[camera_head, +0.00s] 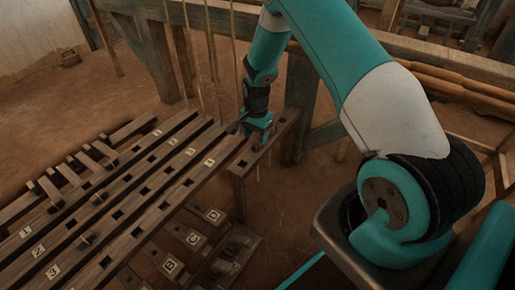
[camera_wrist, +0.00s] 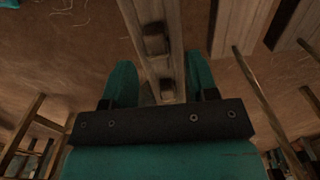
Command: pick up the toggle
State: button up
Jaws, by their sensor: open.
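My gripper (camera_head: 259,133) is open, low over a short wooden rail (camera_head: 285,128) on a post in the head view. In the wrist view my gripper (camera_wrist: 160,82) has one teal finger on each side of the rail (camera_wrist: 143,12). A dark squarish piece or hole (camera_wrist: 167,90) on the rail lies between the fingers, and a similar dark one (camera_wrist: 154,40) lies farther along. I cannot tell which of these is the toggle, or whether a finger touches it. In the head view my gripper hides that part of the rail.
Long slats with square holes and number labels (camera_head: 53,271) fill the left, with small pegs (camera_head: 87,238) on them. Lettered pieces (camera_head: 193,238) lie lower down. Thin upright rods (camera_head: 212,45) stand behind my gripper. A heavy beam (camera_head: 455,55) crosses the back right.

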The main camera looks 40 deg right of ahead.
aim_at(258, 142)
notch_tip(258, 142, down, 4)
jog(key=shift+s+d+b, duration=0.1)
jog(key=shift+d+b, duration=0.05)
jog(key=shift+b, duration=0.65)
jog(key=shift+r, duration=0.1)
grip_shut()
jog(key=shift+r, duration=0.1)
